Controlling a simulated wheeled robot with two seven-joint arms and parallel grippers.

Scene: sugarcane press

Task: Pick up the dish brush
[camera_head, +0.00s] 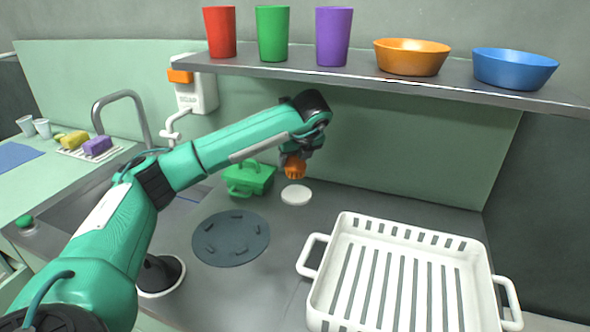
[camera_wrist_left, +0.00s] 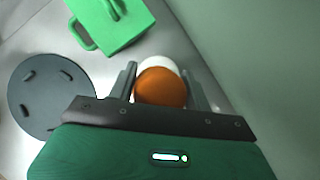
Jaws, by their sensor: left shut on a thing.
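The dish brush (camera_head: 294,168) is a small orange round piece, ribbed at its lower edge, held above a white round disc (camera_head: 296,195) on the counter. My left gripper (camera_head: 292,156) is shut on the dish brush, with the arm reaching in from the left. In the left wrist view the brush's orange top (camera_wrist_left: 160,87) sits between the two fingers, and the white disc (camera_wrist_left: 159,62) shows partly behind it. A gap shows between brush and disc in the head view. My right gripper is not in view.
A green lidded box (camera_head: 249,180) stands left of the disc. A dark round mat (camera_head: 231,238) lies in front. A white slotted rack (camera_head: 345,225) fills the right front. A shelf (camera_head: 440,84) with cups and bowls hangs above. A tap (camera_head: 120,94) stands at left.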

